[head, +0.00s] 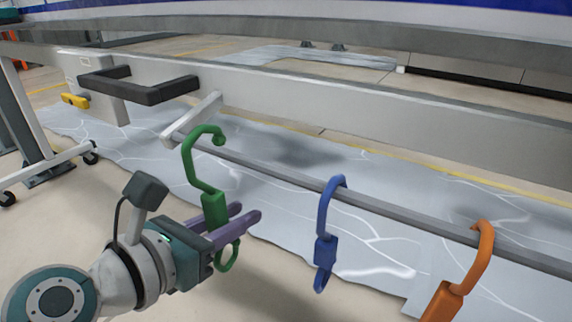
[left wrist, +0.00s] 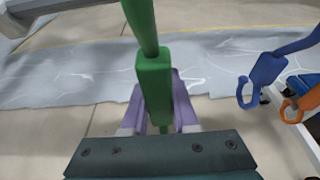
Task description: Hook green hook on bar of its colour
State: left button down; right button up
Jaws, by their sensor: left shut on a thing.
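The green hook (head: 214,208) is upright in my left gripper (head: 242,220), whose purple fingers are shut on its block-shaped body. Its curved top and rounded tip show above the near end of the grey bar (head: 275,174) in the head view. I cannot tell whether the curve is over the bar or in front of it. In the left wrist view the green body (left wrist: 154,80) stands between the fingers, and the curved top is out of frame. No green colour shows on the bar. My right gripper is not in view.
A blue hook (head: 325,245) and an orange hook (head: 445,295) hang on the grey bar to the right. A black bracket (head: 150,93) and a yellow piece (head: 75,101) are on the grey frame (head: 300,90) at the left. A grey sheet lies on the floor beneath.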

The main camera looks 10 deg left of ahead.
pick_arm(q)
jog(key=s+a+b, duration=0.1)
jog(key=s+a, duration=0.2)
jog(key=s, duration=0.6)
jog(key=shift+s+a, duration=0.2)
jog(key=shift+r, duration=0.1)
dwell(1.0)
